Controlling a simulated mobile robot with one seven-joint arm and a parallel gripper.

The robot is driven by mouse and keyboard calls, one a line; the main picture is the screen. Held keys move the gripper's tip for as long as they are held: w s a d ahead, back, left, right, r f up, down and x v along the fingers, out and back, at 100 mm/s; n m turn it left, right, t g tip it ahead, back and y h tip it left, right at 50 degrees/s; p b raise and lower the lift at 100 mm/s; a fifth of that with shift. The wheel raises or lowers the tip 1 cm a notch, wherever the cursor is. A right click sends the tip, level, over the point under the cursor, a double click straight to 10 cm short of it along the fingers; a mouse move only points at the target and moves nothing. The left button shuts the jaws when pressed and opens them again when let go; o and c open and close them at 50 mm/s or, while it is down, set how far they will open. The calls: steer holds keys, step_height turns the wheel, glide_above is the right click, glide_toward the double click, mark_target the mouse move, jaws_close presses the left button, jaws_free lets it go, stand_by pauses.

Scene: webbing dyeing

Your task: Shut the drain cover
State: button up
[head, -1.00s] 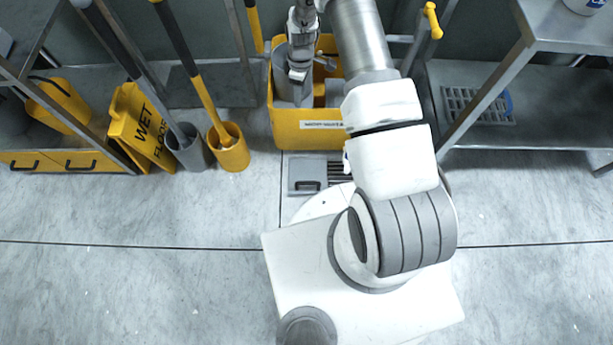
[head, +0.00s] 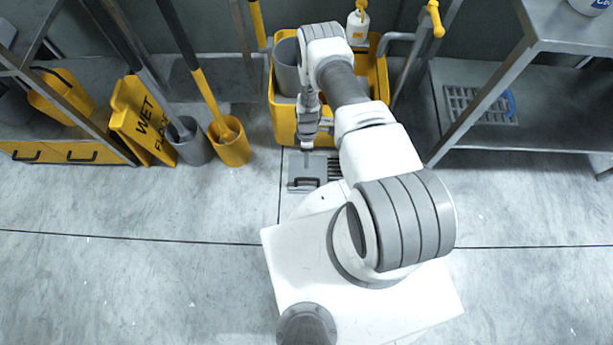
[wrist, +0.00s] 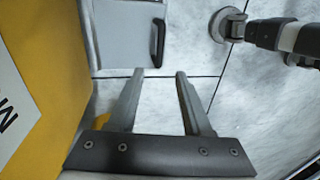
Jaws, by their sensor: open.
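The drain cover (head: 303,184) is a flat grey plate with a dark bar handle, on the floor in front of the yellow bucket. Dark drain slots (head: 335,172) show just right of it, partly hidden by my arm. In the wrist view the cover (wrist: 122,38) is at upper left, with its black handle (wrist: 157,42) near its right edge. My gripper (head: 307,158) points down over the cover's far part in the head view. In the wrist view my gripper (wrist: 165,74) is open and empty, its fingertips apart from the handle in the picture.
The yellow mop bucket (head: 284,122) stands close behind the cover, and its yellow side (wrist: 40,75) fills the left of the wrist view. A wet-floor sign (head: 145,122) and mop holders (head: 230,146) stand left. A steel shelf (head: 545,135) is at right. The left floor is clear.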

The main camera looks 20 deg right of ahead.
steer(key=f+b, duration=0.1)
steer(key=f, duration=0.3)
steer(key=s+f+b, duration=0.1)
steer(key=f+b, duration=0.1)
steer(key=f, duration=0.2)
steer(key=s+f+b, duration=0.1)
steer(key=f, duration=0.3)
steer(key=shift+s+a+f, duration=0.15)
steer(key=shift+a+f, duration=0.05)
steer(key=shift+a, duration=0.2)
jaws_close()
stand_by(0.7)
